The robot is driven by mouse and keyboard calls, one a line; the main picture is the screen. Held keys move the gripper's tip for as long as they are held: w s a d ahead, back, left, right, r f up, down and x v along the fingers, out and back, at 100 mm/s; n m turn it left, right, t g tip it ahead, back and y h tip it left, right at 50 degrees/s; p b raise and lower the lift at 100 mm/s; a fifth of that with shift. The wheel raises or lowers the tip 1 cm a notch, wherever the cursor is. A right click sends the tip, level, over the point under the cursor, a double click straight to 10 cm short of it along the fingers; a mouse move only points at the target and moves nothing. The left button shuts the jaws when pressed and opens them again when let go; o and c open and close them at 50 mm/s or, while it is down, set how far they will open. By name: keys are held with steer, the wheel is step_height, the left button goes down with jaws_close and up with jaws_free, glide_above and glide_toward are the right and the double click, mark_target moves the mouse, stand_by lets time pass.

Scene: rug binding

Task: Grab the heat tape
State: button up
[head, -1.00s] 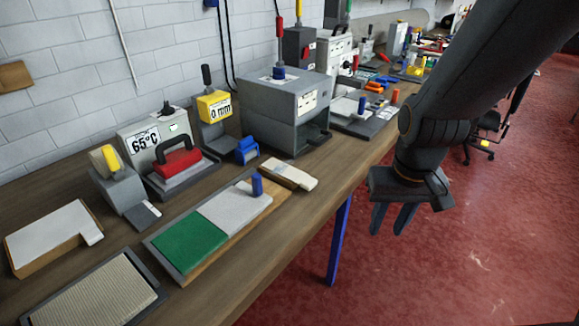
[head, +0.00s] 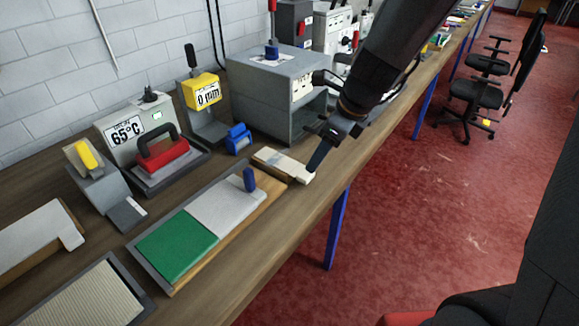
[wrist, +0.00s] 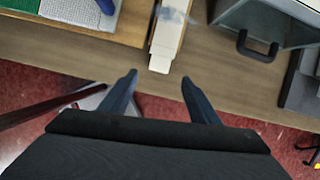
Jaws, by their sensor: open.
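No label names the heat tape. A pale cream strip on a low tan block (head: 285,165) lies near the bench's front edge and may be it, but I cannot tell for sure. It also shows at the top centre of the wrist view (wrist: 167,35), with a translucent greyish patch on it. My gripper (head: 317,160) is at the strip's near right end in the head view. In the wrist view my gripper (wrist: 160,80) is open and empty, its two dark fingers apart, with the strip's end just beyond the gap. Whether they touch is unclear.
Left of the strip lies a green and grey board (head: 205,225) with a blue peg (head: 250,179). A blue clamp-like piece (head: 238,138) and a grey box machine (head: 275,85) stand behind.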

mark_target(306, 174)
steer(key=shift+m, duration=0.7)
steer(key=b+x, duration=0.1)
steer(key=x, duration=0.7)
steer(key=shift+w+a, duration=0.1)
steer(key=shift+a, duration=0.1)
steer(key=shift+c, duration=0.2)
steer(key=c, duration=1.1)
